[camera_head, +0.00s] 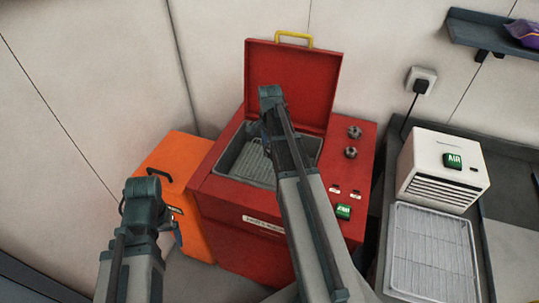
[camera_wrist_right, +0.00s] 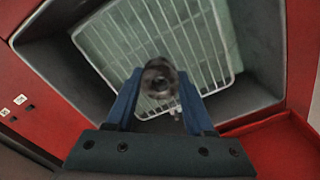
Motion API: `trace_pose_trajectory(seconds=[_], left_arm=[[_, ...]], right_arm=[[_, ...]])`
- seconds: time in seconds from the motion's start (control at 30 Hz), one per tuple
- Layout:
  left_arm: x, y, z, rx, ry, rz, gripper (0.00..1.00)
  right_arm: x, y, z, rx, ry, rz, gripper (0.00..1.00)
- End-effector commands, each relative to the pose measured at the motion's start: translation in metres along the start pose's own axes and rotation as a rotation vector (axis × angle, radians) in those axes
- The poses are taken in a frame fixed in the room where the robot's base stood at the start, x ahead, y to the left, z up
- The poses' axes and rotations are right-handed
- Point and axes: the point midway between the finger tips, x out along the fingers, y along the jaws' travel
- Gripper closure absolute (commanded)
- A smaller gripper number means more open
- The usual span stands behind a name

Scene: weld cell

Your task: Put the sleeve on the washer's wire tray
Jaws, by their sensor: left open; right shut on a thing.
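The sleeve (camera_wrist_right: 158,77) is a small dark metal ring-shaped piece, seen end-on in the right wrist view. My right gripper (camera_wrist_right: 158,95) is shut on it, with a blue finger on each side. The washer is a red box (camera_head: 228,196) with its red lid (camera_head: 292,84) standing open. Its white wire tray (camera_wrist_right: 205,40) lies inside the grey basin, and the sleeve shows in front of its lower part. I cannot tell whether they touch. In the head view my right arm hides the sleeve. My left gripper (camera_head: 172,232) appears open and empty, left of the washer.
An orange cabinet (camera_head: 183,152) stands left of the washer. On the right counter are a white AIR box (camera_head: 440,172) and a wire rack on a tray (camera_head: 432,252). Knobs and a green button (camera_head: 344,211) sit on the washer's right side. The basin walls surround the tray.

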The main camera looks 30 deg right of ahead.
Motion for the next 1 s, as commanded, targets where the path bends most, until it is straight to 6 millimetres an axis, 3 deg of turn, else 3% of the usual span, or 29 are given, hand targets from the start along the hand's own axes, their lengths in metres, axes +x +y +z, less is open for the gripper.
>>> trace_pose_trajectory(seconds=[0.03, 0.2, 0.67, 0.7, 0.87, 1.0], left_arm=[[0.013, 0.001, -0.001, 0.000, 0.000, 0.000, 0.16], [0.035, 0.003, -0.002, 0.000, 0.000, 0.000, 0.16], [0.039, 0.004, -0.002, 0.000, 0.000, 0.000, 0.16], [0.038, 0.004, -0.002, 0.000, 0.000, 0.000, 0.16], [0.038, 0.004, -0.002, 0.000, 0.000, 0.000, 0.16], [0.038, 0.004, -0.002, 0.000, 0.000, 0.000, 0.16]], right_arm=[[0.013, 0.000, 0.000, 0.000, 0.000, 0.000, 1.00], [0.035, 0.000, 0.001, 0.000, 0.000, 0.000, 1.00], [0.039, 0.000, 0.001, -0.001, 0.000, 0.000, 1.00], [0.038, 0.000, 0.001, -0.001, 0.000, 0.000, 0.43], [0.038, 0.000, 0.001, -0.001, 0.000, 0.000, 0.17], [0.038, 0.000, 0.001, -0.001, 0.000, 0.000, 0.17]])
